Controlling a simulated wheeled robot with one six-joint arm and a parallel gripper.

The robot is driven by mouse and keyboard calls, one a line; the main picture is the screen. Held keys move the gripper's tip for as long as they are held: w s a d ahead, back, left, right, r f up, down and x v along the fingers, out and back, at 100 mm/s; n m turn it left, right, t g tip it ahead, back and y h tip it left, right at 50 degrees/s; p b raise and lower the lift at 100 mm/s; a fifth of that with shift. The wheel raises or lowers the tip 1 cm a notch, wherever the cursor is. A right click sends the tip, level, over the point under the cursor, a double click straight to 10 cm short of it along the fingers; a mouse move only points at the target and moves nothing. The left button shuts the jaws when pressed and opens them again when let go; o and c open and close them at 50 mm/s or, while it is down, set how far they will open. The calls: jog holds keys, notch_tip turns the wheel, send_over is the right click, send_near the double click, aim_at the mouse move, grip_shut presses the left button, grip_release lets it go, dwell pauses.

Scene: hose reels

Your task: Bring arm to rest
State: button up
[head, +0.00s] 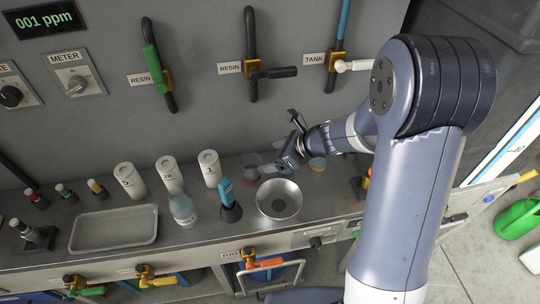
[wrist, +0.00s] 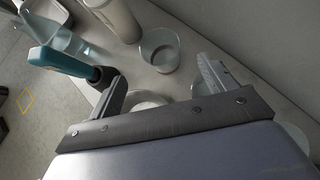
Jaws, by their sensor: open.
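My arm reaches in from the right in the head view. My gripper (head: 284,152) is above the steel counter (head: 238,248), just behind a round metal bowl (head: 279,199). In the wrist view my gripper (wrist: 165,85) has its two fingers spread apart with nothing between them. A glass cup (wrist: 160,50) stands beyond the fingertips. A teal-handled tool (wrist: 62,62) is to the left of the left finger; in the head view it (head: 226,191) stands in a dark base left of the bowl. Part of the bowl is hidden by the gripper in the wrist view.
White cylinders (head: 209,168), a bottle (head: 182,208) and a shallow tray (head: 113,229) stand left of the gripper. The back panel carries RESIN and TANK valves (head: 254,69). A green watering can (head: 517,219) is on the floor at right.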

aim_at(242, 161)
jog(key=shift+a+f, duration=0.1)
jog(key=b+x, duration=0.1)
jog(key=x, duration=1.1)
jog(key=shift+f, duration=0.15)
jog(key=shift+r+p, duration=0.3)
jog(key=shift+r, duration=0.95)
